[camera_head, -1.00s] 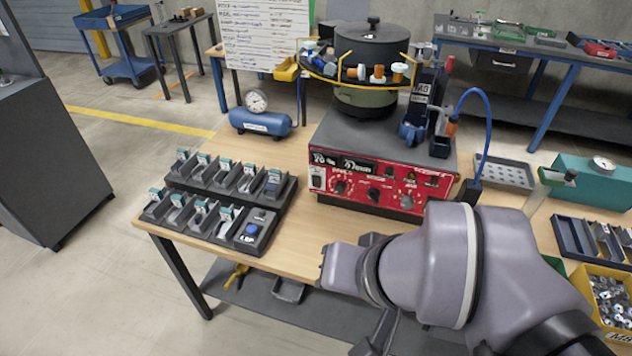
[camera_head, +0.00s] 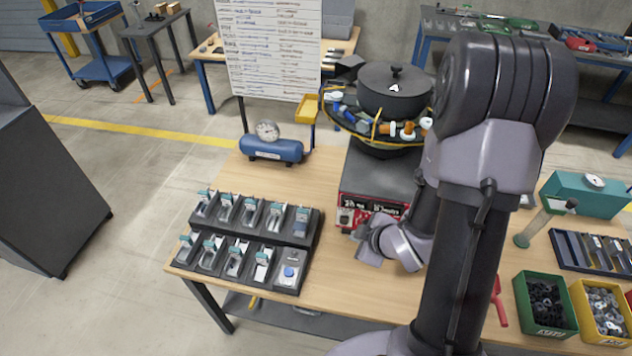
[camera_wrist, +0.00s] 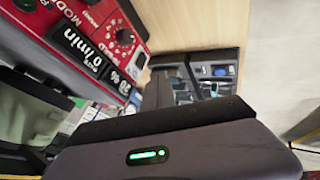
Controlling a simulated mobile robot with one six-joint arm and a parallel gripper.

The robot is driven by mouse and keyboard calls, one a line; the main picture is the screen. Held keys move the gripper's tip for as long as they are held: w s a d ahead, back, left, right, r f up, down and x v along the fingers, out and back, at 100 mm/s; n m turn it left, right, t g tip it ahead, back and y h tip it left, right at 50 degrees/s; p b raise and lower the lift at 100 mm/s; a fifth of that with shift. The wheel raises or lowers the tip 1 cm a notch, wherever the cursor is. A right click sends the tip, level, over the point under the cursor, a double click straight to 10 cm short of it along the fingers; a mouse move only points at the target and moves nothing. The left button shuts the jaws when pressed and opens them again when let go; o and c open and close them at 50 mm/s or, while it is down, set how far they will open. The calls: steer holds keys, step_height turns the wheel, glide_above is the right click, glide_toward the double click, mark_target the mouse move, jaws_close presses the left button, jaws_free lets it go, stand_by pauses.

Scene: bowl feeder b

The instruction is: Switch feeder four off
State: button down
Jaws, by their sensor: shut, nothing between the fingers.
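The bowl feeder's red control box (camera_head: 372,213) stands on the wooden bench, and my arm covers much of its front. In the wrist view its red panel (camera_wrist: 88,35) shows a knob and dark displays at upper left. Two rows of dark holders (camera_head: 262,222) with teal-tagged pieces stand left of the box; part of them shows in the wrist view (camera_wrist: 215,70). I cannot tell which item is feeder four. My gripper (camera_head: 368,250) is in front of the box, right of the holders. In the wrist view my gripper (camera_wrist: 172,78) is shut and empty.
A blue air tank (camera_head: 272,150) with a gauge stands behind the holders. A written board (camera_head: 268,50) stands behind it. Green (camera_head: 545,305) and yellow (camera_head: 603,310) bins of parts are at right. The bench (camera_head: 335,285) is bare between holders and arm.

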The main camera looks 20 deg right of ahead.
steer(key=shift+s+f, duration=0.1)
steer(key=shift+s, duration=0.1)
steer(key=b, duration=0.8)
glide_toward(344, 220)
steer(key=a+x, duration=0.1)
steer(key=x, duration=0.5)
steer(key=shift+f, duration=0.4)
steer(key=shift+s, duration=0.1)
